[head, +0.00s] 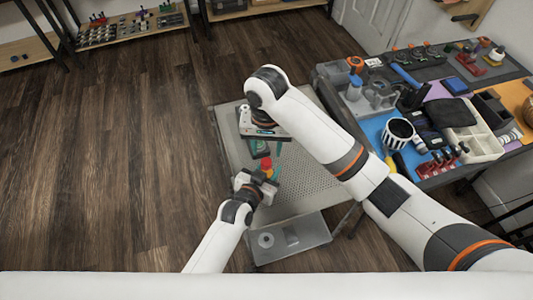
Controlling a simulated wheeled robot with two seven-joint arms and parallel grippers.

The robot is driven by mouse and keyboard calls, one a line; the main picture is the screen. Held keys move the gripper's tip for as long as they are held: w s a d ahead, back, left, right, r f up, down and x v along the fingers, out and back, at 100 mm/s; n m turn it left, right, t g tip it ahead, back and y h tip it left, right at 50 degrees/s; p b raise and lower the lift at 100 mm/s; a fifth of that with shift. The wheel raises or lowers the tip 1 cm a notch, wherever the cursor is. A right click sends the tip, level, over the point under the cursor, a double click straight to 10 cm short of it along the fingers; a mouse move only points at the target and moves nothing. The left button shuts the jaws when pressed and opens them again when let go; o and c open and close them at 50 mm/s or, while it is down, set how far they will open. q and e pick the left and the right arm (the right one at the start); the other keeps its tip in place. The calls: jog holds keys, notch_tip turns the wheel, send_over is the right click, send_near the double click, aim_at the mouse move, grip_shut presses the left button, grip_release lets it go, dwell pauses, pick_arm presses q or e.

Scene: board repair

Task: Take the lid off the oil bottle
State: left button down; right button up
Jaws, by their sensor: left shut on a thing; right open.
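A small bottle with a yellow body (267,174) and a red top (266,163), which looks like the oil bottle with its lid, stands out over the perforated grey table. My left gripper (268,180) is shut on it from below in the picture and partly hides its lower part. My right gripper (266,151) is open just above the red top in the picture. I cannot tell whether its fingers touch the lid. A small green part shows beside the bottle; it is too small to make out.
The perforated table (310,189) is mostly bare. A crowded workbench at right carries a striped cup (398,133), a beige bin (481,146) and tools. Wooden floor is clear at left.

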aim_at(266, 162)
jog(key=shift+a+f, duration=0.3)
jog(key=shift+f, duration=0.35)
jog(key=shift+d+f, duration=0.15)
jog(key=shift+f, duration=0.9)
jog(key=shift+d+f, duration=0.15)
jog(key=shift+f, duration=0.9)
grip_shut()
jog(key=shift+n, duration=1.8)
jog(key=shift+c, duration=0.2)
grip_release()
jog(key=shift+o, duration=0.7)
jog(key=shift+a, duration=0.1)
